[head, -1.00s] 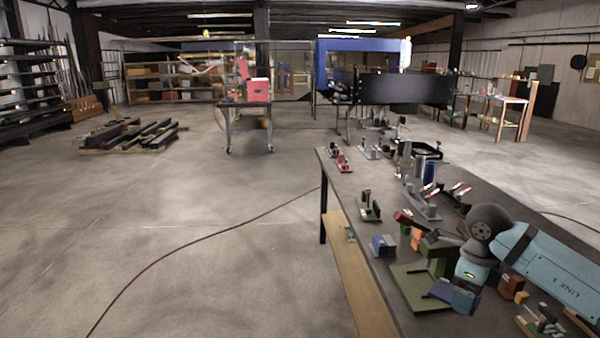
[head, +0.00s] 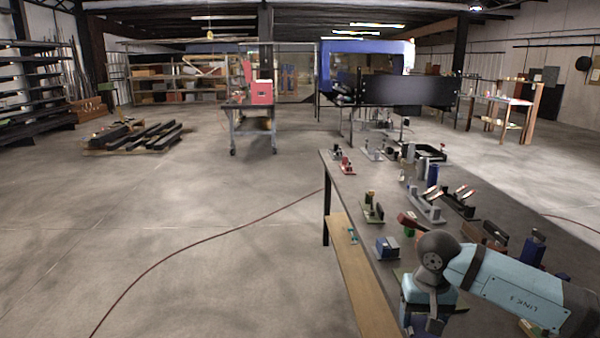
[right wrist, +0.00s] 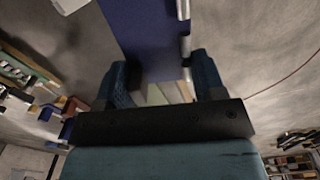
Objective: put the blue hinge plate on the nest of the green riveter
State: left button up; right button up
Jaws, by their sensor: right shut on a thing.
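The blue hinge plate (right wrist: 145,35) fills the upper middle of the right wrist view, with silver knuckles along its right edge. My right gripper (right wrist: 163,85) is shut on it, a finger on each side. In the head view my right gripper (head: 430,322) is low at the right, over the near part of the workbench, and its tips are hard to make out. The green riveter, with its green base, is almost wholly hidden behind my right arm; its nest cannot be seen. My left gripper is not in view.
The floor to the left is open.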

jog(key=shift+s+a+n, duration=0.1)
jog(key=shift+a+n, duration=0.2)
jog(key=shift+n, duration=0.4)
pick_arm(q)
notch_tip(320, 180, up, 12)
jog(key=p, duration=1.3)
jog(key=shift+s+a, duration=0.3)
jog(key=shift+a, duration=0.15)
pick_arm(e)
jog(key=s+r, duration=0.9)
jog(key=s, duration=0.1)
jog(key=shift+r, duration=0.3)
